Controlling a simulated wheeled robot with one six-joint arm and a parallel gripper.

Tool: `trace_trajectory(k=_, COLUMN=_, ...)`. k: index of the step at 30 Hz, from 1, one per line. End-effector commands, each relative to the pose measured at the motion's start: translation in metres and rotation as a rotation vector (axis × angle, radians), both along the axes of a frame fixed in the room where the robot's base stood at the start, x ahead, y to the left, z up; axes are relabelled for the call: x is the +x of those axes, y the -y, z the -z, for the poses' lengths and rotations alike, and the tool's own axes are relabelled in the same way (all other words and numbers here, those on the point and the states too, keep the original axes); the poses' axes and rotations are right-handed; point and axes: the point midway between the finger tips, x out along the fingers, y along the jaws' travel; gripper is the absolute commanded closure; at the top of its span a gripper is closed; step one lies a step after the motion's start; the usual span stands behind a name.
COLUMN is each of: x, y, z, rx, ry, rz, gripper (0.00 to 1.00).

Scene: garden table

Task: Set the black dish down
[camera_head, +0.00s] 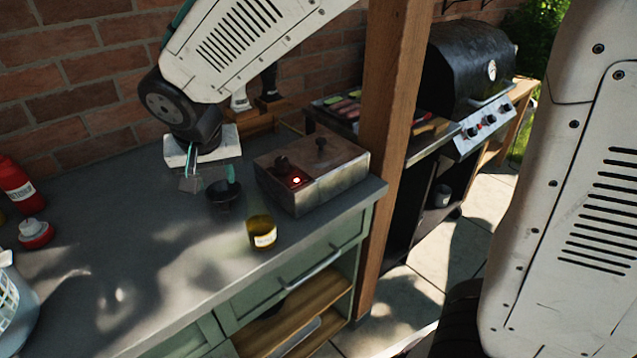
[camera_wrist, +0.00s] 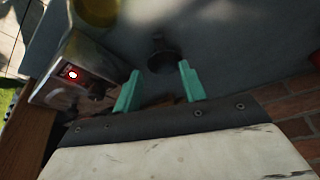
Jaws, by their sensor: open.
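The black dish (camera_head: 224,198) is small and dark and appears to rest upright on the grey countertop (camera_head: 130,235), left of a metal box. My gripper (camera_head: 211,179) is at the dish, with its teal fingers spread apart. In the wrist view the dish (camera_wrist: 163,56) shows in the gap between the open fingertips (camera_wrist: 160,72), slightly beyond them. No finger clearly touches it there. The image is dim and blurred, so the dish's underside and its exact contact with the counter cannot be made out.
A metal box (camera_head: 320,180) with a red light stands right of the dish. A yellow labelled jar (camera_head: 262,233) is close in front. A wooden post (camera_head: 390,130) rises at the counter's right end, with a grill (camera_head: 465,80) beyond. Red bottle (camera_head: 18,185) at far left; mid-left counter is clear.

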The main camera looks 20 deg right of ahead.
Motion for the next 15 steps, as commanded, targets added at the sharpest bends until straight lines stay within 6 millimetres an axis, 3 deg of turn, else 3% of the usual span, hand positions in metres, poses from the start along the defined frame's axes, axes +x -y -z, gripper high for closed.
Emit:
trace_trajectory(k=4, x=-0.004, y=0.013, z=-0.006, rx=-0.006, ry=-0.005, rz=0.006, gripper=0.59)
trace_trajectory(k=8, x=-0.024, y=0.064, z=-0.025, rx=-0.028, ry=-0.035, rz=0.019, gripper=0.59)
trace_trajectory(k=12, x=-0.076, y=0.137, z=-0.047, rx=-0.05, ry=-0.106, rz=0.02, gripper=0.59)
trace_trajectory(k=15, x=-0.122, y=0.177, z=-0.054, rx=-0.049, ry=-0.16, rz=0.003, gripper=0.59)
